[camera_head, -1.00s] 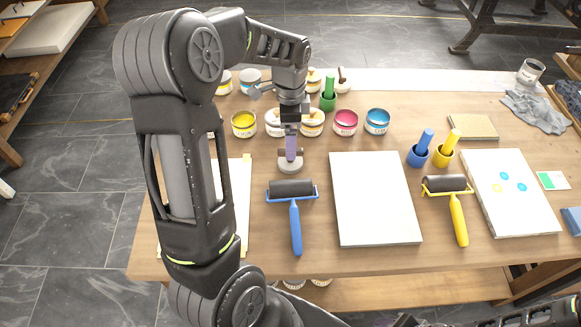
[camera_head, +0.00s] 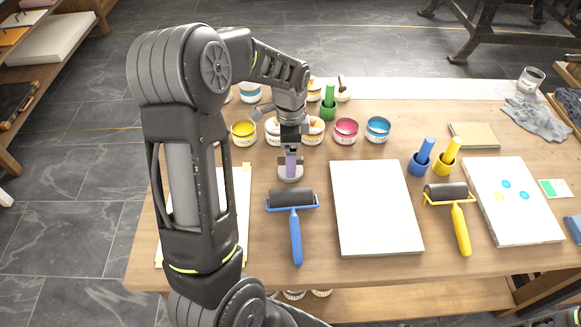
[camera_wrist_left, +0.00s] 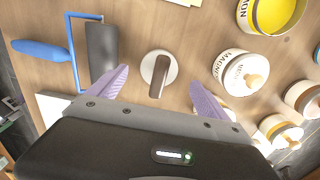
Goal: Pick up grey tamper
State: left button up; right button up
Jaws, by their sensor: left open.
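The grey tamper (camera_wrist_left: 159,68) stands on the table in the left wrist view, a round pale base with a brown handle pointing up toward the camera. Its base (camera_head: 291,174) also shows in the head view, just under my left gripper (camera_head: 291,162). In the wrist view, the purple fingers of my left gripper (camera_wrist_left: 160,88) are open and apart, one on each side of the handle. The handle is mostly hidden behind the gripper in the head view. I cannot tell whether either finger touches it. My right gripper is not in view.
A blue roller (camera_head: 295,225) lies just in front of the tamper. Ink jars, including a yellow one (camera_head: 243,133) and a pink one (camera_head: 345,131), stand close behind. A white slab (camera_head: 375,208) lies to the right. Green, blue and yellow holders also stand on the table.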

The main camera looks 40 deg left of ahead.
pick_arm(q)
notch_tip(320, 180, down, 5)
jog(key=shift+d+f+p, duration=0.1)
jog(key=shift+p, duration=0.4)
jog(key=shift+c, duration=0.3)
jog(key=c, duration=1.7)
